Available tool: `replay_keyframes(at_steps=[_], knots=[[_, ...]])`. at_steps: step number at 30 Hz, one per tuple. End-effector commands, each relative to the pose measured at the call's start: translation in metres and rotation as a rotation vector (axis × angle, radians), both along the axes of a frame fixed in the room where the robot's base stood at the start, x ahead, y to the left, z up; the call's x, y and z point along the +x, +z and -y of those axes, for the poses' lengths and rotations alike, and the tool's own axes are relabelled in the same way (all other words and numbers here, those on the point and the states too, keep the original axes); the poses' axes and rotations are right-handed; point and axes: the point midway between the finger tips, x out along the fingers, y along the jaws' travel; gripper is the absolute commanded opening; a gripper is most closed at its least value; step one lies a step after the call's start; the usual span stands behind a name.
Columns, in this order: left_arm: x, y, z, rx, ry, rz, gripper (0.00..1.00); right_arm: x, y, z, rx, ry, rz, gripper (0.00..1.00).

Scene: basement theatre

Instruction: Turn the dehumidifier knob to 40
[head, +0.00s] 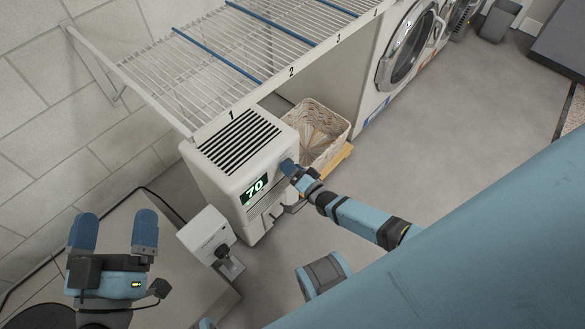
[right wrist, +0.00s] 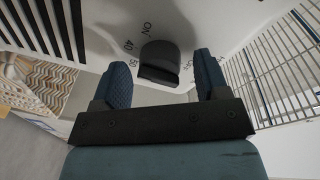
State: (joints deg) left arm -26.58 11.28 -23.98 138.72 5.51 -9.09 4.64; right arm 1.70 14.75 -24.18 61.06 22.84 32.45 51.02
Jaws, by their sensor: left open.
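The white dehumidifier (head: 212,181) stands below the wire shelf in the head view, and its green display (head: 254,190) reads 70. Its dark knob (right wrist: 160,62) shows in the right wrist view, with the marks ON, 40 and 50 beside it; where it points is unclear. My right gripper (head: 289,168) is at the dehumidifier's front. In the right wrist view its two fingers are apart on either side of the knob, with a gap at each side. The knob is hidden in the head view. My left gripper (head: 115,232) is open and empty at lower left.
A wire shelf (head: 225,62) with numbered front edge hangs over the dehumidifier. A wicker basket (head: 337,118) stands beside it. A small white device (head: 205,233) is in front, near my left gripper.

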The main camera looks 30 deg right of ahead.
Motion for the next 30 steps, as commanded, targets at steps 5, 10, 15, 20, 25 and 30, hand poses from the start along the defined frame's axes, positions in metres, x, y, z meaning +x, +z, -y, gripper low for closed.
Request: replay_keyframes(at_steps=[5, 10, 15, 20, 25, 30], knots=[[0.0, 0.001, 0.0, -0.001, -0.001, 0.002, 1.0, -0.001, 0.0, 0.0, 0.0, -0.001, 0.001, 0.68], [0.001, 0.003, -0.001, 0.012, 0.003, -0.01, 1.0, -0.016, 0.001, 0.004, 0.0, -0.001, -0.001, 0.68], [0.002, -0.017, -0.007, 0.064, 0.025, -0.098, 1.0, -0.051, 0.002, 0.012, -0.001, 0.0, -0.002, 0.68], [0.002, -0.04, -0.013, 0.114, 0.045, -0.185, 1.0, -0.088, 0.002, 0.019, 0.0, 0.0, -0.002, 0.68], [0.002, -0.05, -0.017, 0.146, 0.054, -0.231, 1.0, -0.117, 0.001, 0.025, -0.001, 0.0, -0.002, 0.68], [0.001, -0.056, -0.02, 0.163, 0.061, -0.254, 1.0, -0.132, 0.001, 0.028, 0.0, 0.0, 0.0, 0.68]])
